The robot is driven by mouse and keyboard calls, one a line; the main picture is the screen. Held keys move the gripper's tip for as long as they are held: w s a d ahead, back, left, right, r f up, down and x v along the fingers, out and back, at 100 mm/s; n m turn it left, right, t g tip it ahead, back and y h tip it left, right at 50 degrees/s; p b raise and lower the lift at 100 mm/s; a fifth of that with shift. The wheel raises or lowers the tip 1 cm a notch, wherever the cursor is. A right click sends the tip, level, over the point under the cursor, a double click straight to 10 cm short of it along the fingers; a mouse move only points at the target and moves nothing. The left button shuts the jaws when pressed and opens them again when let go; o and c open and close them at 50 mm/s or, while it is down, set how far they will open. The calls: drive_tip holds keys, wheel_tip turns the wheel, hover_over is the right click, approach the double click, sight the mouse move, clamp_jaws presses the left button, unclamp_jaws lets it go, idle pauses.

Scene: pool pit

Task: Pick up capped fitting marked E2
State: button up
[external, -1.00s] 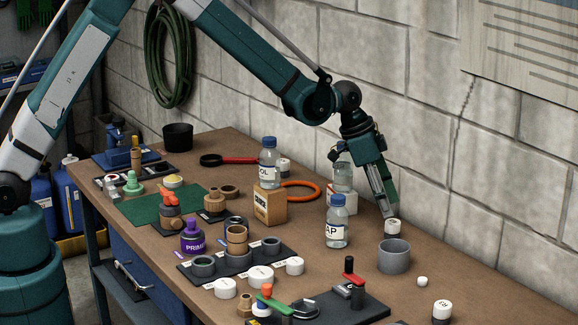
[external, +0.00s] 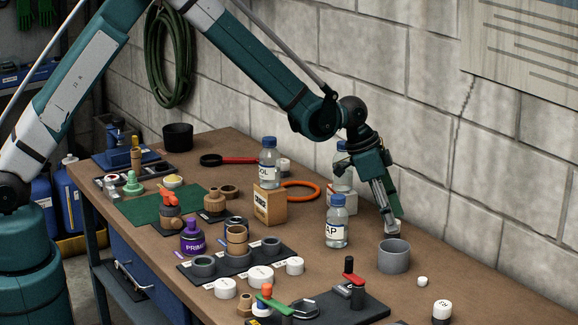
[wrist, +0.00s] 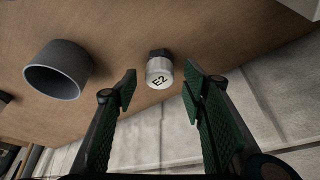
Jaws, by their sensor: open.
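The capped fitting marked E2 (wrist: 160,76) has a pale round top with black lettering and a dark part behind it. In the wrist view it sits just beyond and between the tips of my gripper (wrist: 158,92). The two green-padded fingers are apart with nothing between them, and the fitting appears roughly centred. In the external view my gripper (external: 390,215) points down at the wall side of the bench, low over the fitting, which it mostly hides. I cannot tell whether the fingers touch it.
A grey open cylinder (external: 394,257) stands close beside the fitting, also in the wrist view (wrist: 58,70). A bottle (external: 337,222) stands to the left, another clear bottle behind it. The block wall is close on the right. A small white cap (external: 422,281) and another marked fitting (external: 441,309) lie nearer.

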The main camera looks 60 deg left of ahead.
drive_tip(key=shift+x, duration=1)
drive_tip(key=c, duration=1)
